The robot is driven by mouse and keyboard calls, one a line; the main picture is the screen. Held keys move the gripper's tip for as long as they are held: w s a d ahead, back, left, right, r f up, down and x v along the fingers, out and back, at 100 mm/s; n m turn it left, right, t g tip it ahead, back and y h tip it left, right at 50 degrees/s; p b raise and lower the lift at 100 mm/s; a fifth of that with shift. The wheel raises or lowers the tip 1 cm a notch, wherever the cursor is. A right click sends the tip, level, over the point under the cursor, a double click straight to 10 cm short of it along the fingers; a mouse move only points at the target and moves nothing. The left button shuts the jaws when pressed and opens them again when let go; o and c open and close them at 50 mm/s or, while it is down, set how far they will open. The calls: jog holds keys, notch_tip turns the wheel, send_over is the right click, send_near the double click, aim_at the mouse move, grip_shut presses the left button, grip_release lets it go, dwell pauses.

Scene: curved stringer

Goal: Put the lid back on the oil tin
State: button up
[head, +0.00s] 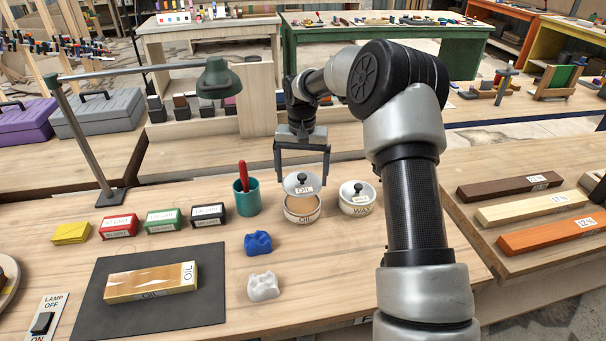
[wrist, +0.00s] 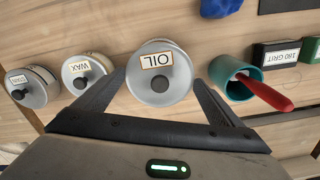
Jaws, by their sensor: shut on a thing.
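The oil tin (head: 302,216) is a small white round tin on the bench with an OIL label. Its top is open, and a tan inside shows below the lid. The oil lid (head: 312,190) is a pale disc with a dark knob and its own OIL label. My gripper (head: 302,178) is shut on this lid, one finger at each side of its rim, and holds it just above the tin, apart from it.
The lidded wax tin (head: 356,207) stands close on the right, with a stain tin (wrist: 36,92) beyond. A teal cup (head: 246,202) with a red tool stands on the left. Blue (head: 258,243) and white (head: 263,286) lumps lie in front. A lamp (head: 218,80) stands behind left.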

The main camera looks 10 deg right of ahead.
aim_at(302, 183)
notch_tip(302, 183, down, 4)
jog(key=b, duration=0.2)
jog(key=shift+f+b, duration=0.1)
jog(key=shift+b, duration=0.2)
jog(key=shift+f+b, duration=0.35)
jog(key=shift+f, duration=0.45)
jog(key=shift+f, duration=0.15)
dwell(1.6)
jog(key=o, duration=0.8)
jog(key=shift+r+p, duration=2.55)
jog(key=shift+r, duration=0.95)
